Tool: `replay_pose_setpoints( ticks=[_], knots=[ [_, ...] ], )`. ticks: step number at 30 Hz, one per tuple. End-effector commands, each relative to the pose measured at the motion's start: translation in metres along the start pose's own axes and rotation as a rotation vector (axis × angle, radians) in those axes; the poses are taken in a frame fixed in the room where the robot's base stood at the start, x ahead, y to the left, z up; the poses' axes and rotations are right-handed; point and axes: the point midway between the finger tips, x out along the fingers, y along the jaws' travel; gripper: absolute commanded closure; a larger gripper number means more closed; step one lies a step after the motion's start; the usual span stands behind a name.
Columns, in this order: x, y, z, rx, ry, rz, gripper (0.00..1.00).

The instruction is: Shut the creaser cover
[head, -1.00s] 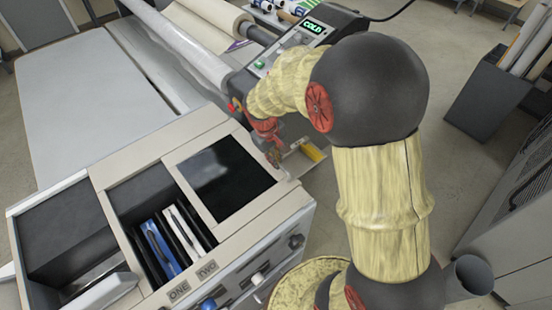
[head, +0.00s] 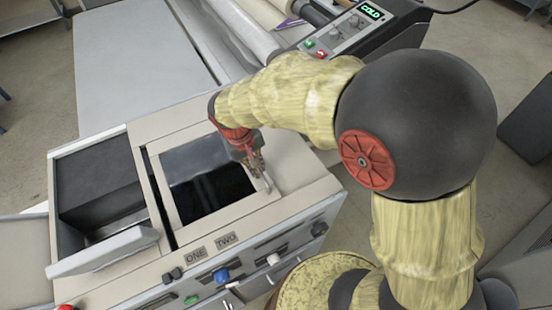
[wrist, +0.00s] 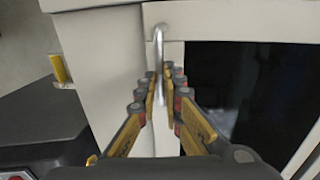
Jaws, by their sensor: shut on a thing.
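The creaser cover (head: 172,205) is a pale frame around a dark glossy pane, on top of the beige machine. It lies over most of the compartment above the labels ONE and TWO. A narrow dark gap (head: 156,192) shows along its left edge. My gripper (head: 257,165) is at the cover's right edge, pointing down. In the wrist view, my gripper (wrist: 162,105) is shut on a thin metal bar handle (wrist: 158,40), with the dark pane (wrist: 225,80) to its right.
Left of the cover is an open dark bin (head: 98,190) with a raised pale flap (head: 105,250) at its front. Knobs and buttons line the front panel (head: 235,275). Behind stand a flat grey table (head: 135,70) and a laminator console (head: 345,30) reading COLD.

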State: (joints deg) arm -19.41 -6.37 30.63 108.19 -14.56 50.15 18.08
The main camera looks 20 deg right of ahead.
Motion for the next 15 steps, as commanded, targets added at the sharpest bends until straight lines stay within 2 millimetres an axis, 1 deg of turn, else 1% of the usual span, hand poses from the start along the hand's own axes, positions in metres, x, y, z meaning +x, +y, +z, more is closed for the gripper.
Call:
replay_pose_setpoints(
  ticks=[1, 6, 15],
  knots=[
    [-0.001, -0.008, -0.001, -0.003, 0.002, 0.000, 1.00],
    [-0.004, -0.021, 0.000, 0.000, 0.000, 0.000, 1.00],
    [-0.005, -0.025, 0.000, 0.001, 0.000, -0.002, 1.00]
  ],
)
